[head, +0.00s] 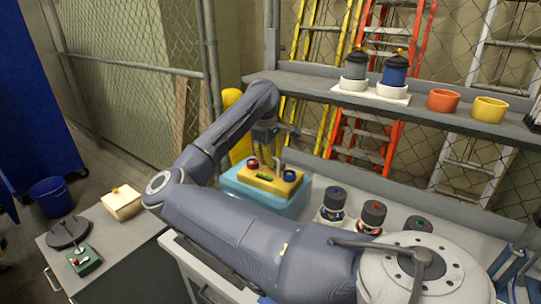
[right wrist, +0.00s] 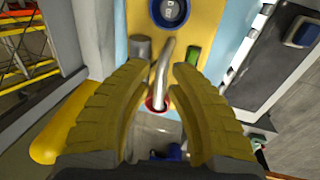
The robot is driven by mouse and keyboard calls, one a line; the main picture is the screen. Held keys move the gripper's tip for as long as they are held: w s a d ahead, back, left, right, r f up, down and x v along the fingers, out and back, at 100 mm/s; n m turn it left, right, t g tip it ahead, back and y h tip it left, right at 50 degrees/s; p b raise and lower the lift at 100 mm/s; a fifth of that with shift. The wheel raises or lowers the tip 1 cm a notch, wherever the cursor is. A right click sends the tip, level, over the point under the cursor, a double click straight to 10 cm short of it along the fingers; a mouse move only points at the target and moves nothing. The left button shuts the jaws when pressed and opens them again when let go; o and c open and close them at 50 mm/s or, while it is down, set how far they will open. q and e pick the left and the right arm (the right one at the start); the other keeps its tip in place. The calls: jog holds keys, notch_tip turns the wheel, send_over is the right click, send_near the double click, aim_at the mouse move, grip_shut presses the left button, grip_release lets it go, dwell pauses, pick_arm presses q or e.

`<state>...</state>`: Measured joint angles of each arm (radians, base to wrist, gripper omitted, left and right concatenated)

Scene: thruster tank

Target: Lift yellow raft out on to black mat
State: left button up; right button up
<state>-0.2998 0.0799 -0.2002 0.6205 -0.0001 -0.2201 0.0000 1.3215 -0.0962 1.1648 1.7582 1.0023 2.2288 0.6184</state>
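The yellow raft (head: 262,183) sits in the light-blue tank (head: 242,193) on the bench. It carries a red-topped part, a blue one, a green piece and a bent grey handle (right wrist: 162,75). My right gripper (head: 270,136) is just above the raft. In the right wrist view its yellow fingers (right wrist: 158,82) are open on either side of the handle, with gaps showing. A round black disc, seemingly the black mat (head: 68,233), lies on the low grey cabinet at left. My left gripper is not in view.
A green control box (head: 84,260) with a red-topped lever and a cream box (head: 122,202) stand by the mat. Several dark-capped jars (head: 372,214) stand right of the tank. A shelf (head: 440,112) with pots runs above. My right arm crosses the bench.

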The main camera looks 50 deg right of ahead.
grip_shut()
jog(key=shift+r, duration=0.1)
jog(key=d+v, duration=0.3)
jog(key=v, duration=1.1)
jog(key=w+d+r+v, duration=0.1)
jog(key=d+v, duration=0.2)
jog(key=v, duration=1.1)
jog(key=shift+r, duration=0.25)
dwell(0.4)
jog(key=shift+a, duration=0.1)
dwell(1.1)
